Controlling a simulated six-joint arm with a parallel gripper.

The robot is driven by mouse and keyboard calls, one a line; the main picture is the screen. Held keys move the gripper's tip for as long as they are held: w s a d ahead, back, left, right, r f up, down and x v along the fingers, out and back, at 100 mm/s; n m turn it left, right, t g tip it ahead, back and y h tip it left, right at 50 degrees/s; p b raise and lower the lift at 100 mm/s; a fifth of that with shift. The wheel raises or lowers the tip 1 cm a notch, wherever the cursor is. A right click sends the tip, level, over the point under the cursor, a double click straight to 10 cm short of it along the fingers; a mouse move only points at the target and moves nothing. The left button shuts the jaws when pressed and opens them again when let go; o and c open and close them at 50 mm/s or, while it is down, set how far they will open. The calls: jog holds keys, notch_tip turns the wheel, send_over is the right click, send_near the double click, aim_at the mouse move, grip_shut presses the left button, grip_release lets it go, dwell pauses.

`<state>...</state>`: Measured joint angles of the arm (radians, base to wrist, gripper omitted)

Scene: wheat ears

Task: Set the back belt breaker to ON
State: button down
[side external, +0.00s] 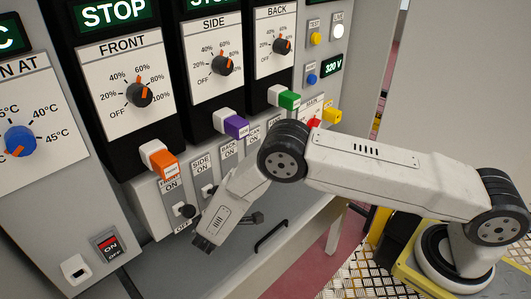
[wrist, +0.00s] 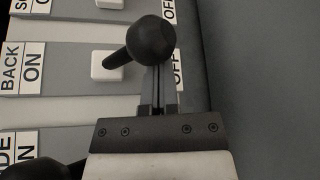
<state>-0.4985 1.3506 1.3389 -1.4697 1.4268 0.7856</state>
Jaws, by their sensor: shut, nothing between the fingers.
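The back belt breaker is a black ball-ended lever (wrist: 150,42) on a white square base (wrist: 106,66), beside the BACK ON label (wrist: 22,68) in the wrist view. Its ball leans right, toward the OFF lettering (wrist: 178,68). In the side view the BACK ON label (side external: 228,148) shows, but my arm hides the lever. My gripper (wrist: 158,95) is shut and empty. Its fingers point up the wrist picture, with their tips just below and partly behind the ball. Whether they touch it I cannot tell.
The side breaker (side external: 208,190) and front breaker (side external: 186,211) stand to the left in the side view. Another breaker base (wrist: 110,3) lies above the back one in the wrist view. Coloured plugs (side external: 236,127) jut out above. The wrist view's right side is bare grey.

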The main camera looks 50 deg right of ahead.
jog(key=shift+r, duration=0.1)
dwell(0.3)
jog(key=shift+s+r+n, duration=0.5)
jog(key=shift+s+r, duration=0.15)
jog(key=shift+s, duration=0.1)
jog(key=shift+a, duration=0.1)
jog(key=r+v, duration=0.1)
jog(key=v, duration=0.9)
jog(key=shift+w, duration=0.3)
